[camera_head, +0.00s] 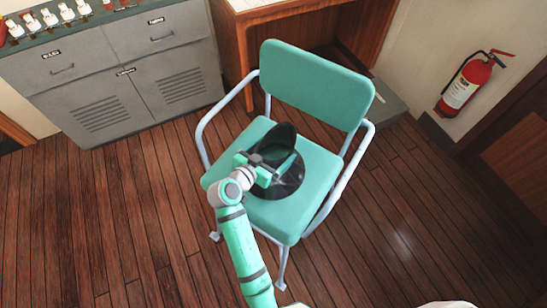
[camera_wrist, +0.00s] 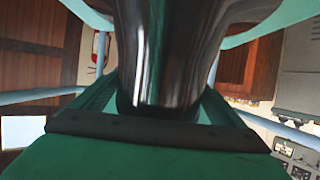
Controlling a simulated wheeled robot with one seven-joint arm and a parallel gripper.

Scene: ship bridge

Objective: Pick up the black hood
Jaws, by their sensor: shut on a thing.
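The black hood (camera_head: 284,187) is a dark glossy piece with a wide round base and a raised, slanted upper part. It is over the seat of the teal chair (camera_head: 318,171); I cannot tell whether its base touches the cushion. My gripper (camera_head: 262,166) reaches in from the front left and is shut on the hood's narrower middle, hiding part of it. In the wrist view the hood (camera_wrist: 170,50) fills the upper middle, between the jaws of my gripper (camera_wrist: 165,112).
The chair's pale tubular armrests (camera_head: 205,125) flank the seat, and its backrest (camera_head: 316,82) stands behind. A grey cabinet (camera_head: 120,75) is at the back left and a wooden desk (camera_head: 290,20) behind the chair. A red fire extinguisher (camera_head: 466,85) hangs at right. The wooden floor around is clear.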

